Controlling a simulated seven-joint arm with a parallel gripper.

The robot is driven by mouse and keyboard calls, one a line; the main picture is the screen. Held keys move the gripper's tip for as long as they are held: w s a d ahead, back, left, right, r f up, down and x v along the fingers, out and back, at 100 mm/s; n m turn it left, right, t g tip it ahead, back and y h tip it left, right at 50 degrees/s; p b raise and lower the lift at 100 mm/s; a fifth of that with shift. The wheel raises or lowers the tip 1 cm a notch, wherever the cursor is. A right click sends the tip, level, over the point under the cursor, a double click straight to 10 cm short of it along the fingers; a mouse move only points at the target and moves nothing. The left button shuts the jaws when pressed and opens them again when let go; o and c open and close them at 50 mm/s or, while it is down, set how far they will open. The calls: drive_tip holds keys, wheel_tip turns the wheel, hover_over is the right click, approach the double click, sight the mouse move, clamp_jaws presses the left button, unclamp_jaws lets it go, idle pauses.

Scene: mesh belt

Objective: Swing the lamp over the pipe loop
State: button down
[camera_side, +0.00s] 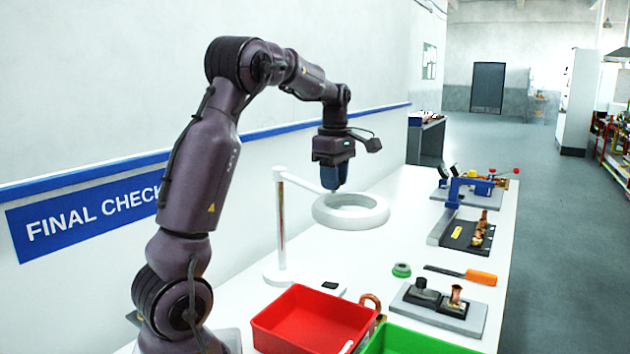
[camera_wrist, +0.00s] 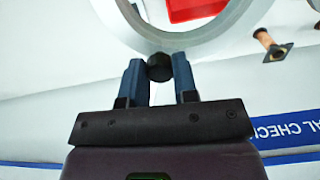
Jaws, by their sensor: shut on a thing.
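The lamp is a white ring head (camera_side: 350,222) on a thin white arm and post. The ring is level above the table, left of its middle; its near side also shows in the wrist view (camera_wrist: 165,42). My gripper (camera_side: 333,188) points down at the ring's wall side. In the wrist view its blue fingers (camera_wrist: 159,76) are closed on a dark knob (camera_wrist: 159,67) at the ring's edge.
A red tray (camera_side: 310,320) and a green tray (camera_side: 400,345) stand in front. A green roll (camera_side: 401,270), an orange-handled tool (camera_side: 478,277) and a grey block with fittings (camera_side: 437,310) lie to the right. A blue clamp fixture (camera_side: 465,185) is farther back. The lamp post stands near the wall.

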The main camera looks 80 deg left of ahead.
drive_tip(key=shift+w+a+r+n, duration=0.1)
drive_tip(key=shift+w+a+n, duration=0.2)
drive_tip(key=shift+w, duration=0.3)
drive_tip(key=shift+w+a+n, duration=0.2)
drive_tip(key=shift+w+n, duration=0.1)
drive_tip(key=shift+w, duration=0.3)
drive_tip(key=c, duration=0.9)
unclamp_jaws()
wheel_tip(320, 180, up, 13)
drive_tip(key=shift+f, duration=0.1)
